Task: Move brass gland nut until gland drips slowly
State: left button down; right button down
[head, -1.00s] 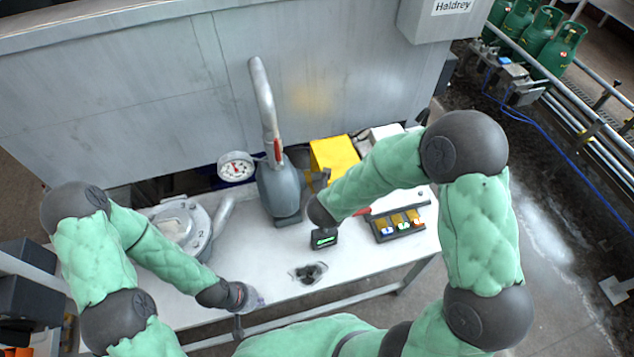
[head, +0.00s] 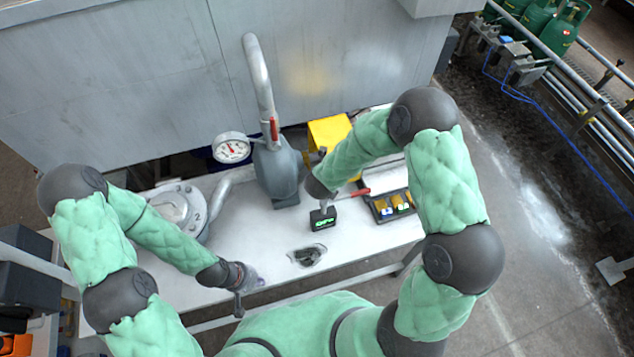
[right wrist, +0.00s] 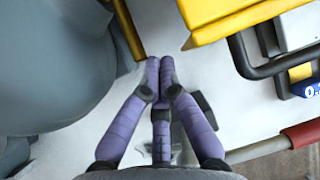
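A grey pump body (head: 279,170) stands on the white bench, with a thick pipe rising from it. A brass-coloured rod (right wrist: 129,30) runs beside the grey body in the right wrist view. I cannot make out the gland nut itself or any drip.
A dial gauge (head: 231,148) stands left of the pump. A yellow box (head: 328,132) is behind my right forearm. A small black device with a green display (head: 322,219), a red-handled tool (head: 360,192) and a tray (head: 381,218) lie nearby.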

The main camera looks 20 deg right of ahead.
dwell(0.3)
pick_arm(q)
jog(key=shift+r+p, duration=0.3)
pick_arm(e)
jog(key=shift+w+a+r, duration=0.1)
jog(key=shift+w+r, duration=0.15)
jog(key=shift+r, duration=0.45)
